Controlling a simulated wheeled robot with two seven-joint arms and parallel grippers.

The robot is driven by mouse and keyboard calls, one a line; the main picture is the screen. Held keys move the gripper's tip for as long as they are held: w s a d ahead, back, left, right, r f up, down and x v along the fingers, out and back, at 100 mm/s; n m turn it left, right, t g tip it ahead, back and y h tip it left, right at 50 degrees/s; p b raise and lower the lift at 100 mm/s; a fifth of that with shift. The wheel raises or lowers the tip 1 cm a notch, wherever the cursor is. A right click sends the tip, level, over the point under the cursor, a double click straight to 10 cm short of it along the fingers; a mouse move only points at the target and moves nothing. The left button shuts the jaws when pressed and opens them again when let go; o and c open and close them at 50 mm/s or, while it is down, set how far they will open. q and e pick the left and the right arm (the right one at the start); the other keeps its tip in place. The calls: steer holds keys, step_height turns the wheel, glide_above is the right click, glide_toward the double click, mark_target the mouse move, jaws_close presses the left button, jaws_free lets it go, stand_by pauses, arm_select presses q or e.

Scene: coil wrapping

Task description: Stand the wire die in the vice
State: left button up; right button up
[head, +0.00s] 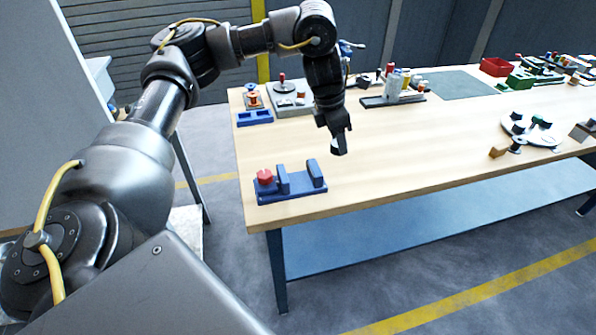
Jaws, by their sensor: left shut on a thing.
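The blue vice (290,191) stands on the near left corner of the wooden table, with two upright blue jaws and a red knob at its left end. There is a gap between the jaws. My left gripper (339,146) points down above the table, behind and to the right of the vice. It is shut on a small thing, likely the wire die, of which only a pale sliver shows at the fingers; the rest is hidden. My right gripper is not in view.
A blue tray (254,118) and a grey base with a red-topped lever (283,78) stand at the back left. A grey-white device (392,88), a dark mat and a red bin (495,67) lie farther back. The table's middle is clear.

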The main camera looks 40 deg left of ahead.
arm_select(q)
steer(key=s+a, duration=0.1)
steer(key=s+a+f, duration=0.2)
steer(key=a, duration=0.1)
steer(key=shift+s+a, duration=0.1)
steer(key=shift+s, duration=0.05)
steer(key=a+f, duration=0.1)
steer(key=s+a+f, duration=0.1)
steer(key=f, duration=0.1)
steer(key=s+a+f, duration=0.1)
steer(key=f, duration=0.1)
steer(key=shift+s+f, duration=0.2)
steer(key=shift+s+a+f+b, duration=0.25)
steer(key=shift+a+b, duration=0.05)
step_height(320, 180, down, 3)
steer(key=shift+s+a+r, duration=0.1)
steer(key=shift+f, duration=0.3)
steer(key=shift+b, duration=0.3)
steer(key=o, duration=1.3)
steer(key=shift+f, duration=0.1)
steer(key=shift+c, duration=0.2)
